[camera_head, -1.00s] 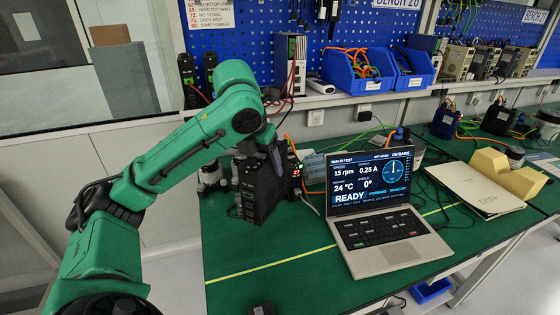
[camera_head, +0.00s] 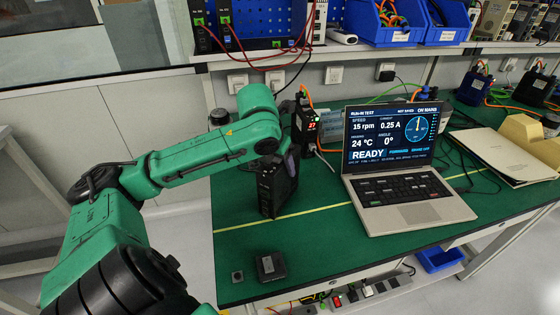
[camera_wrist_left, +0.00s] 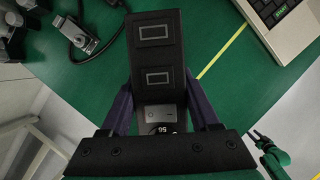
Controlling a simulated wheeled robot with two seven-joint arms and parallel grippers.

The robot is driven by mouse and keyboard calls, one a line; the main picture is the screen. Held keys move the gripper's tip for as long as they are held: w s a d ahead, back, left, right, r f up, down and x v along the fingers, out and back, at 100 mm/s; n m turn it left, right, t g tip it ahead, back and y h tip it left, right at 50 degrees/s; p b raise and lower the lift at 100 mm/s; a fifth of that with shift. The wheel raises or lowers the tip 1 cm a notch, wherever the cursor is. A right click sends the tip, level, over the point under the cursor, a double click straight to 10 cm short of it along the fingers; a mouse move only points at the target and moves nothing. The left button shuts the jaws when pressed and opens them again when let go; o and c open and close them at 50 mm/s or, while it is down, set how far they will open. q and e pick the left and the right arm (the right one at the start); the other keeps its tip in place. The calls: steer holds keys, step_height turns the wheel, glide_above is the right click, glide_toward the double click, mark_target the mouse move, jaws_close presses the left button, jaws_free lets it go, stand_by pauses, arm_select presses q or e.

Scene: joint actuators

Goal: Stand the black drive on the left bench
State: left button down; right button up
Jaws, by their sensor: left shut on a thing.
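The black drive (camera_head: 277,188) is upright on or just above the green bench top (camera_head: 330,225), over the yellow line. I cannot tell whether its bottom touches the mat. My left gripper (camera_head: 290,155) is shut on the upper part of the drive. In the left wrist view, the drive (camera_wrist_left: 155,60) sits between the two purple fingers (camera_wrist_left: 160,108). A green arm end with small dark fingers, seemingly my right gripper (camera_wrist_left: 262,142), shows small at the lower right of that view; its opening is unclear.
A second drive with a red display (camera_head: 305,125) stands just behind. An open laptop (camera_head: 405,205) is to the right.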

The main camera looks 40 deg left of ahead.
arm_select(q)
steer(key=shift+c, duration=0.6)
jaws_free()
steer(key=shift+s, duration=0.1)
steer(key=shift+r, duration=0.15)
steer(key=p+v, duration=0.1)
steer(key=v, duration=1.1)
